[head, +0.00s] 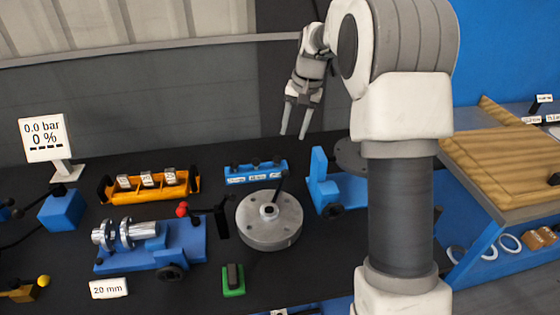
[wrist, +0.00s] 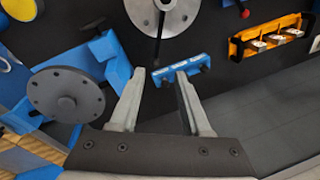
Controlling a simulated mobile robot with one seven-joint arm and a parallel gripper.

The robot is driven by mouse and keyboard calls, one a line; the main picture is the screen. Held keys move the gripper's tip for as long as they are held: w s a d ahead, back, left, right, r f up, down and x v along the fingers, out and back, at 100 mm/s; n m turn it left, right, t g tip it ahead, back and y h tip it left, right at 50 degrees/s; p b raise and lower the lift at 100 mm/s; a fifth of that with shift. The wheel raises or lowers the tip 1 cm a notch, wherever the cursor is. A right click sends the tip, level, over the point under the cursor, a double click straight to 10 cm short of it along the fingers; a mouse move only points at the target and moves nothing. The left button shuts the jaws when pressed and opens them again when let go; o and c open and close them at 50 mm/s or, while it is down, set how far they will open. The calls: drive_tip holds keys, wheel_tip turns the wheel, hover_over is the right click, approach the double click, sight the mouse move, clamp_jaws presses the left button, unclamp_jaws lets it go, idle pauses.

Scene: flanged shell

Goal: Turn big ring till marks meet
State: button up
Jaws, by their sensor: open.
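My gripper (head: 293,134) is open and empty, raised above the back of the bench; its two fingers also show in the wrist view (wrist: 160,72). A round grey metal disc (head: 265,232) with bolt holes and an upright dark rod lies flat mid-bench, in front of my gripper; it is partly cut off in the wrist view (wrist: 143,12). A shiny metal shell with ring-shaped flanges (head: 125,235) lies sideways on a blue fixture (head: 183,250) at the left. I cannot tell which part is the big ring. No marks can be made out.
A blue block (head: 240,176) with dark pegs stands behind the disc. An orange tray (head: 182,193), a green-based block (head: 233,284) and a gauge sign (head: 43,138) stand around. A darker disc (wrist: 66,97) is on a blue stand (head: 325,190), partly behind my arm.

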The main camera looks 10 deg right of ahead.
approach(282, 180)
drive_tip(key=shift+m, duration=0.3)
drive_tip(key=f, duration=0.5)
drive_tip(key=a+f+p, duration=0.1)
drive_tip(key=f, duration=0.1)
drive_tip(key=shift+w+f, duration=0.4)
clamp_jaws()
idle(0.9)
